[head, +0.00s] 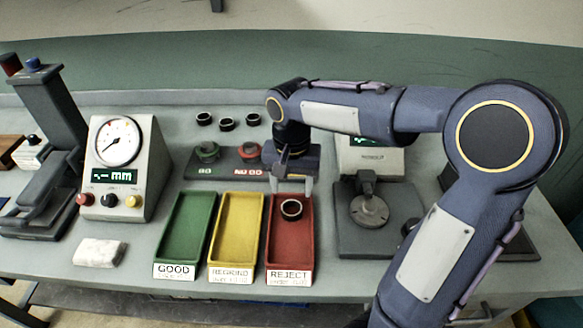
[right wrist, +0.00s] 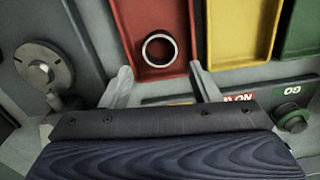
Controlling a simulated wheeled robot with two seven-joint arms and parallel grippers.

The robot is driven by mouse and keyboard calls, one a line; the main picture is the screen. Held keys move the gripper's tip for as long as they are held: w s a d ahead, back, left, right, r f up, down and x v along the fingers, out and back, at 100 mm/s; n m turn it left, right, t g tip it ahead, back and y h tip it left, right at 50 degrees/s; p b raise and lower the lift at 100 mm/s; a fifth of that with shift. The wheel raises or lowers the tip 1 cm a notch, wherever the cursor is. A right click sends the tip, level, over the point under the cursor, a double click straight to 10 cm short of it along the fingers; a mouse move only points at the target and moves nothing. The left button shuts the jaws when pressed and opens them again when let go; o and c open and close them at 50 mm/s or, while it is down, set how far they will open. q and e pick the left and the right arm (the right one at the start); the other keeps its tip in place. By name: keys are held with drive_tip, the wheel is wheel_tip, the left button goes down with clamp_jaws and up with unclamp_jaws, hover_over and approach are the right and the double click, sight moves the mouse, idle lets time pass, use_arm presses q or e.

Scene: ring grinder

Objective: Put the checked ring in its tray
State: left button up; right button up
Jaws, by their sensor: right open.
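My right gripper (head: 292,190) is above the far end of the red tray. In the right wrist view its two fingers (right wrist: 158,82) are apart, with nothing between them, and the ring lies beyond the tips. The green GOOD tray (head: 186,235) and yellow REGRIND tray (head: 237,235) look empty. My left gripper is not in view.
Several dark rings (head: 226,124) stand behind the trays. Green (head: 207,151) and red gauge pieces sit on a dark block behind the trays. A dial gauge box (head: 122,165) is at left, with a white cloth (head: 99,252) in front. A grey measuring stand (head: 369,209) is right of the red tray.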

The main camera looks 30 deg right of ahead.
wheel_tip(320, 180, up, 5)
drive_tip(key=s+a+f+n+t+y, duration=0.2)
drive_tip(key=s+n, duration=0.1)
drive_tip(key=s, duration=0.5)
drive_tip(key=s+a+f+n+t+y, duration=0.1)
drive_tip(key=s+a+f+n+t, duration=0.1)
drive_tip(key=s, duration=0.7)
drive_tip(key=shift+n+t+y, duration=0.4)
drive_tip(key=shift+t, duration=0.4)
